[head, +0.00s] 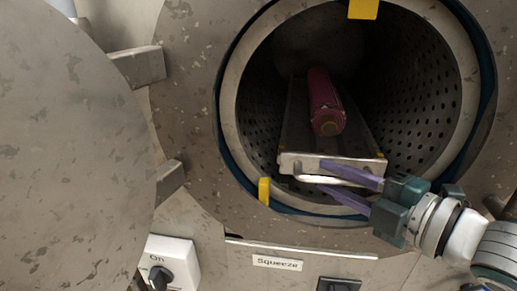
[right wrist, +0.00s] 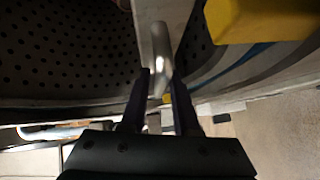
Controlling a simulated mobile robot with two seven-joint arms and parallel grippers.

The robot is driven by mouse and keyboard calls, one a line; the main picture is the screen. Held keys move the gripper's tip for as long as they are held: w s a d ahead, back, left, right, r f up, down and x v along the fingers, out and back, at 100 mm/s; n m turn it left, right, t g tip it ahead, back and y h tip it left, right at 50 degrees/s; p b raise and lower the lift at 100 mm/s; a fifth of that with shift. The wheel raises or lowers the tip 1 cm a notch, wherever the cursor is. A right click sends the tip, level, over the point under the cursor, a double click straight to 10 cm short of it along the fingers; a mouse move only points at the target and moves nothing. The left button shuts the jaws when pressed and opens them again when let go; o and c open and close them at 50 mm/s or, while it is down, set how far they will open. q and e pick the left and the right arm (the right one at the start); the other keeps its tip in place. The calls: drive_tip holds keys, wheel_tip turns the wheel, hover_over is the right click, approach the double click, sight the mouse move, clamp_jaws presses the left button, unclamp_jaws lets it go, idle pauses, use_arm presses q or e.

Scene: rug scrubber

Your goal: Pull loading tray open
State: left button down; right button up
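The loading tray (head: 292,128) is a long metal tray inside the round drum, with a pale front edge and a curved handle below it. The handle (right wrist: 161,42) shows as a shiny bar in the right wrist view. My right gripper (head: 328,178) comes in from the lower right, its purple fingers on both sides of the handle. In the right wrist view its dark fingers (right wrist: 160,90) stand close against the bar, so it looks shut on the handle. The fingers partly hide the handle in the head view. My left gripper is not in view.
A red cylinder (head: 323,98) lies on the tray. The perforated drum (head: 425,110) surrounds it, with a blue-edged rim and yellow tabs (head: 264,190). A round door (head: 70,150) stands open at left. A knob panel (head: 168,262) is below.

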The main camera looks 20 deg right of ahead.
clamp_jaws()
idle(1.4)
